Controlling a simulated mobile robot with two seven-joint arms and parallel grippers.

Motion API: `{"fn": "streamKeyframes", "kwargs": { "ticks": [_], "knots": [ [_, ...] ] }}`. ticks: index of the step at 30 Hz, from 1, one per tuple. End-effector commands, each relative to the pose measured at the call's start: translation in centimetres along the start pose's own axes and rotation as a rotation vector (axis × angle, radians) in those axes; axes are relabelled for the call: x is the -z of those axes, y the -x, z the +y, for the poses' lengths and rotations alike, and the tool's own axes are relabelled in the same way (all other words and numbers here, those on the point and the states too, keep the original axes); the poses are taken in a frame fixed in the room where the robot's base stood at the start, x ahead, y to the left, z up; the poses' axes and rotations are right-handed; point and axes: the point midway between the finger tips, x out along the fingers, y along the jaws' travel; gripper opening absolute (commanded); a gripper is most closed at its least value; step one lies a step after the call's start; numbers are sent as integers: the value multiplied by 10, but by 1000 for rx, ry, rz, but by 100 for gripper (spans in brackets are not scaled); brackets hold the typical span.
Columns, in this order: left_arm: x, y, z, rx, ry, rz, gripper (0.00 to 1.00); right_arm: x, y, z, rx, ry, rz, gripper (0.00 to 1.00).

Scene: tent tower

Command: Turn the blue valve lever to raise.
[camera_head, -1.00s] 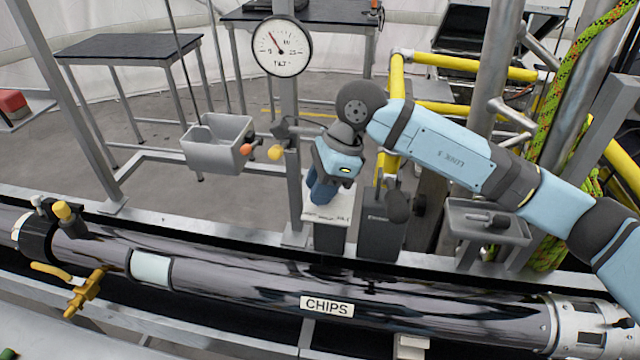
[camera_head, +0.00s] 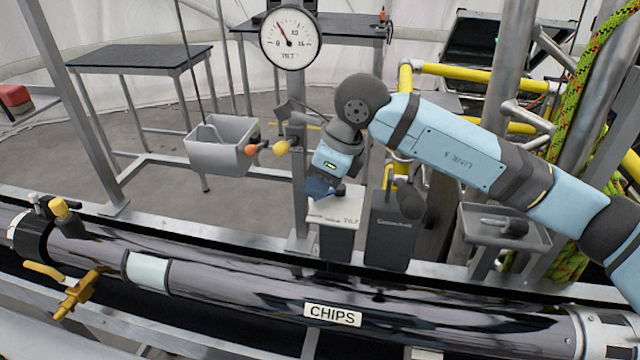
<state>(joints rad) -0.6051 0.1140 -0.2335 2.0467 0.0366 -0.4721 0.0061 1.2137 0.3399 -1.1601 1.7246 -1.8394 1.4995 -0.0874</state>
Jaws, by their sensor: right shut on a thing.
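The blue valve lever (camera_head: 319,188) sits on top of a box with a white labelled plate (camera_head: 341,208), behind the black pipe. My right gripper (camera_head: 325,180) comes down on the lever from above and is shut on it. The gripper hides much of the lever. The round tilt gauge (camera_head: 289,39) stands on a post above and left of the gripper, its needle pointing up and left. My left gripper is not in view.
A dark grey box (camera_head: 390,235) with a black knob stands just right of the lever box. A grey bin (camera_head: 222,146) and levers with orange and yellow knobs are to the left. The long pipe marked CHIPS (camera_head: 230,290) runs across the front.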

Motion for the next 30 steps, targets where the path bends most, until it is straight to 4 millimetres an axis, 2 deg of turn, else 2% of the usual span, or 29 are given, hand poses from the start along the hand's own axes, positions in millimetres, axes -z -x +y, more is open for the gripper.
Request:
{"fn": "streamKeyframes", "kwargs": {
  "ticks": [2, 3, 6, 17, 22, 30],
  "knots": [
    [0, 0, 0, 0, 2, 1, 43, 0, 1, -1, 1, 0, 0, 0],
    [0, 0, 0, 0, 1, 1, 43, 0, 1, -1, 1, 0, 0, 26],
    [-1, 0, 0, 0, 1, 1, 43, 0, 1, 0, 1, 1, 0, 49],
    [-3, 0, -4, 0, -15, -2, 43, 0, 5, -1, 1, 2, 0, 49],
    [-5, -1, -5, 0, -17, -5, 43, 0, 31, -1, 4, 3, -2, 49],
    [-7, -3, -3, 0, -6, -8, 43, 0, 93, -1, 4, 2, -2, 49]
  ]
}}
